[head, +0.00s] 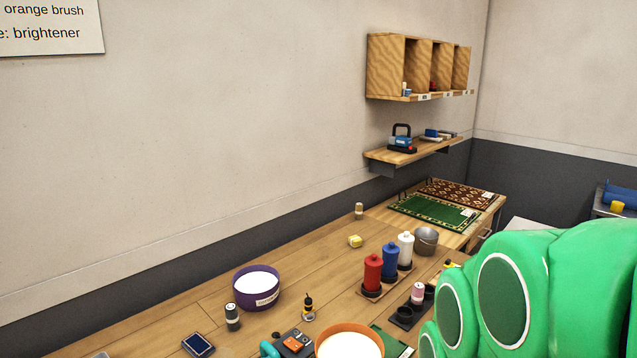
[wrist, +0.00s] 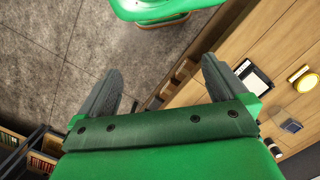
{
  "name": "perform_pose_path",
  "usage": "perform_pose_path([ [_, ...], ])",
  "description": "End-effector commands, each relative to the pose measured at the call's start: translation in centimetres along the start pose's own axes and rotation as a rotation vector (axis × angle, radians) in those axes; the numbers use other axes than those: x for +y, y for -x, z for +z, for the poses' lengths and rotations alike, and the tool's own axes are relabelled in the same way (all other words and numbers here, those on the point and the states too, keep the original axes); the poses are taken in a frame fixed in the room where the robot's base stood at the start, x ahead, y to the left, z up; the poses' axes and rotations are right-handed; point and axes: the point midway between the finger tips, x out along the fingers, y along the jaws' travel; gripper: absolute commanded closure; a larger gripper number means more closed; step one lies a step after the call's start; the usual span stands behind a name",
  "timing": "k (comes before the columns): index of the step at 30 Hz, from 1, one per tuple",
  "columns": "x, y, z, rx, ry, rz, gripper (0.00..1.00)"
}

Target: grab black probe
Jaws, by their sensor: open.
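A small upright black item with an orange-yellow band (head: 308,308) stands on the wooden table in the head view. It may be the black probe, but it is too small to be sure. A grey and orange meter (head: 296,343) with a teal part sits in front of it, cut by the bottom edge. My gripper (wrist: 160,88) is open and empty in the wrist view, its dark fingers apart over the floor and the table's edge. In the head view my green arm fills the lower right and my gripper is out of sight.
A purple bowl (head: 257,288), an orange bowl (head: 350,331), a dark bottle (head: 232,316) and a blue pad (head: 198,344) share the table. Red (head: 372,272), blue (head: 390,262) and white (head: 405,250) bottles stand behind. The table's back left is mostly clear.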

Motion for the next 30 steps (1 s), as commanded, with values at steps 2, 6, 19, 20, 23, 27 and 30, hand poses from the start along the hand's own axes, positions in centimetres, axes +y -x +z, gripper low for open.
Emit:
perform_pose_path([
  [2,0.0,-0.1,0.3,0.001,0.005,0.000,0.00],
  [6,0.0,-0.2,0.3,0.000,0.006,0.000,0.14],
  [19,0.0,-0.1,0.3,0.000,0.006,0.000,0.45],
  [20,0.0,-0.1,0.3,-0.001,0.006,0.000,0.45],
  [23,0.0,0.0,-0.1,-0.001,0.014,0.000,0.45],
  [27,-0.2,0.9,-1.9,0.004,0.054,0.001,0.45],
  [30,-0.4,1.9,-4.2,0.011,0.103,0.003,0.45],
])
